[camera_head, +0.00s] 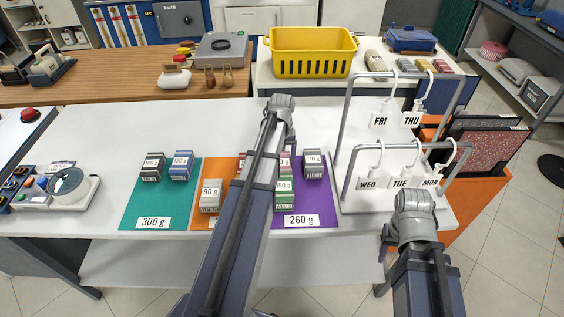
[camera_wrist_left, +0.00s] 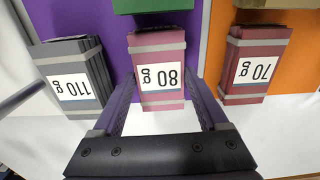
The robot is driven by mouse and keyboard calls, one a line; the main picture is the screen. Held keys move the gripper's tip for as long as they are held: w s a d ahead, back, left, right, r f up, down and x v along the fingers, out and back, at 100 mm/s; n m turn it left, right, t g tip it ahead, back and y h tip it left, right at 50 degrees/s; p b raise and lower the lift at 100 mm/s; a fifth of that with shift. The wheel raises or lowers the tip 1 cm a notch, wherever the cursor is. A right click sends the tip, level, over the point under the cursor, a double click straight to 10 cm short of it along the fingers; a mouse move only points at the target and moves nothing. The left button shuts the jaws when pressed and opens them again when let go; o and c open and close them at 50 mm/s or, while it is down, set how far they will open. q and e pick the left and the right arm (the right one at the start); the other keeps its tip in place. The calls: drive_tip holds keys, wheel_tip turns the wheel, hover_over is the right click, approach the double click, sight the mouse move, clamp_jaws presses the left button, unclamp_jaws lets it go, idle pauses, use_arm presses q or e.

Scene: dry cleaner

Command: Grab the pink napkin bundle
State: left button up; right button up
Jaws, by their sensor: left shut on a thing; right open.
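In the left wrist view a pink napkin bundle (camera_wrist_left: 160,103) labelled 80 g, with grey bands, lies on the purple mat (camera_wrist_left: 118,72). My left gripper (camera_wrist_left: 160,88) is shut on it, one finger along each side. In the head view my left arm covers most of the 80 g bundle and the left gripper's fingers. My right gripper (camera_head: 384,262) is open and empty at the table's front right, below the white stand.
A grey 110 g bundle (camera_head: 313,163) and a green bundle (camera_head: 284,195) are close by. A grey 90 g bundle (camera_head: 209,194) is on orange; two bundles are on the teal mat (camera_head: 140,205). A rack with day tags (camera_head: 345,205) stands right. A scale (camera_head: 60,190) is left.

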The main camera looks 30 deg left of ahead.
wheel_tip(320, 180, up, 10)
drive_tip(key=p, duration=1)
